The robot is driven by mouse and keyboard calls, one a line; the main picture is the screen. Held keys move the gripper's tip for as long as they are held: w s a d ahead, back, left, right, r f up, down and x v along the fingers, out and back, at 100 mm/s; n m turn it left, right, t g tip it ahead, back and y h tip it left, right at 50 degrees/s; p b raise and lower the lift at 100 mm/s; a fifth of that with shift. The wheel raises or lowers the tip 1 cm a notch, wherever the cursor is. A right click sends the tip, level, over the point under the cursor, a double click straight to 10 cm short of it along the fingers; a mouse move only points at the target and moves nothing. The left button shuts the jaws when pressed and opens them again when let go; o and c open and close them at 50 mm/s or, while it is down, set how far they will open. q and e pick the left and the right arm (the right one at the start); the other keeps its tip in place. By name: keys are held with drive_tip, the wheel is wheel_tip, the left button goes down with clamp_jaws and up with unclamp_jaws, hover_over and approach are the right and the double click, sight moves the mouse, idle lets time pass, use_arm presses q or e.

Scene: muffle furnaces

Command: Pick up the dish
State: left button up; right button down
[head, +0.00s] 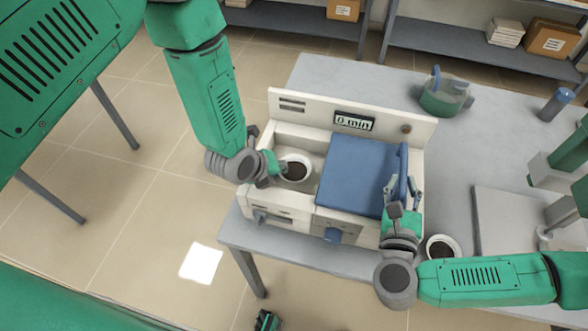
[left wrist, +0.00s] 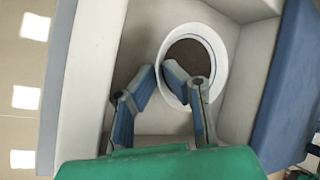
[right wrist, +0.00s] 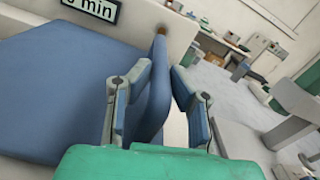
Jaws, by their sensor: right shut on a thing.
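A white dish with dark brown contents (head: 296,171) sits in the left, uncovered chamber of the white furnace (head: 275,203). It also shows in the left wrist view (left wrist: 190,52). My left gripper (head: 278,167) is at the dish's near left rim. One finger overlaps the dish and the other is just outside the rim, with a small gap between the tips; contact is unclear. My right gripper (head: 403,187) is shut on the upright blue handle (right wrist: 157,85) at the right edge of the blue furnace lid (head: 357,178). The lid lies over the right part of the furnace.
A second white dish with dark contents (head: 443,247) stands on the grey table (head: 330,75) near my right arm. A green container (head: 444,97) and a blue-grey bottle (head: 556,104) stand behind. A grey-based apparatus (head: 510,225) is at right.

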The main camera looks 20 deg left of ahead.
sight(324, 180)
use_arm(q)
drive_tip(key=shift+w, duration=0.1)
clamp_jaws()
use_arm(e)
drive_tip(key=shift+s+d+f, duration=0.15)
drive_tip(key=shift+f, duration=0.15)
use_arm(q)
wheel_tip(324, 180, up, 21)
drive_tip(key=shift+r, duration=0.15)
idle(1.2)
